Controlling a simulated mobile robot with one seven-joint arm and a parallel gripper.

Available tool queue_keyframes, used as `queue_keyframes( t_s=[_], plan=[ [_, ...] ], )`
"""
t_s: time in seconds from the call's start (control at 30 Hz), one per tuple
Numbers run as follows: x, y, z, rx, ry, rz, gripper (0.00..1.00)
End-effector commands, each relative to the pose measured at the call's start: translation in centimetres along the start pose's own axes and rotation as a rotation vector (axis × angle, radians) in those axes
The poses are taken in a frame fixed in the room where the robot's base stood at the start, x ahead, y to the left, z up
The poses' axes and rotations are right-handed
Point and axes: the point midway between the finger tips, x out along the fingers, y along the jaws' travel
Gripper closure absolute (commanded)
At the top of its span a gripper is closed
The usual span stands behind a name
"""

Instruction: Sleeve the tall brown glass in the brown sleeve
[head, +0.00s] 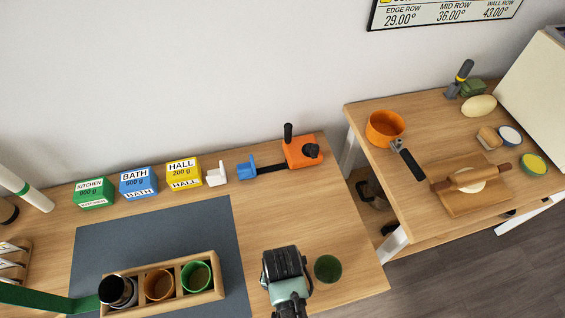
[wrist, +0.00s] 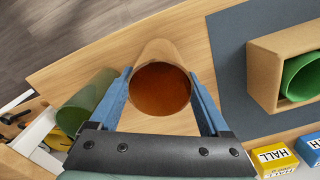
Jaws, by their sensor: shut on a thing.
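My gripper (wrist: 160,76) is shut on the tall brown glass (wrist: 161,92), with one blue finger on each side. The open mouth of the glass faces the wrist camera and shows a dark amber inside. In the head view my gripper (head: 286,268) is right of the wooden rack and hides the glass. I cannot tell whether the glass touches the table. The brown sleeve (head: 158,284) stands upright in the middle of the rack (head: 216,293), open at the top, between a black one and a green one.
A green glass (head: 328,268) stands close to the right of my gripper. The green sleeve (head: 196,277) is at the rack's near end and the black one (head: 118,291) at the far left. Labelled boxes (head: 184,175) and an orange device (head: 302,152) line the wall side.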

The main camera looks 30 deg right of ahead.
Motion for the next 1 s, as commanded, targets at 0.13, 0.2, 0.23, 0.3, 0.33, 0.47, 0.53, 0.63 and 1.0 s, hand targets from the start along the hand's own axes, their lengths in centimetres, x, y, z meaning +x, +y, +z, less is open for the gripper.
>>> queue_keyframes(
  t_s=[0.13, 0.2, 0.23, 0.3, 0.33, 0.47, 0.53, 0.63, 1.0],
  plan=[
    [0.0, 0.0, 0.0, 0.0, 0.0, 0.0, 0.79],
    [0.0, 0.0, 0.0, 0.0, 0.001, 0.0, 0.89],
    [0.0, 0.0, 0.0, 0.0, 0.001, 0.0, 0.89],
    [-0.1, 0.0, 0.0, 0.0, 0.001, 0.0, 0.89],
    [-0.2, 0.0, 0.0, 0.0, 0.001, 0.0, 0.89],
    [-1.1, 0.0, 0.0, 0.0, 0.001, -0.001, 0.89],
    [-1.6, 0.0, 0.0, 0.0, 0.001, 0.0, 0.89],
    [-2.3, 0.0, 0.0, 0.0, 0.001, 0.0, 0.89],
    [-5.0, 0.0, 0.0, 0.0, 0.001, 0.0, 0.89]
  ],
)
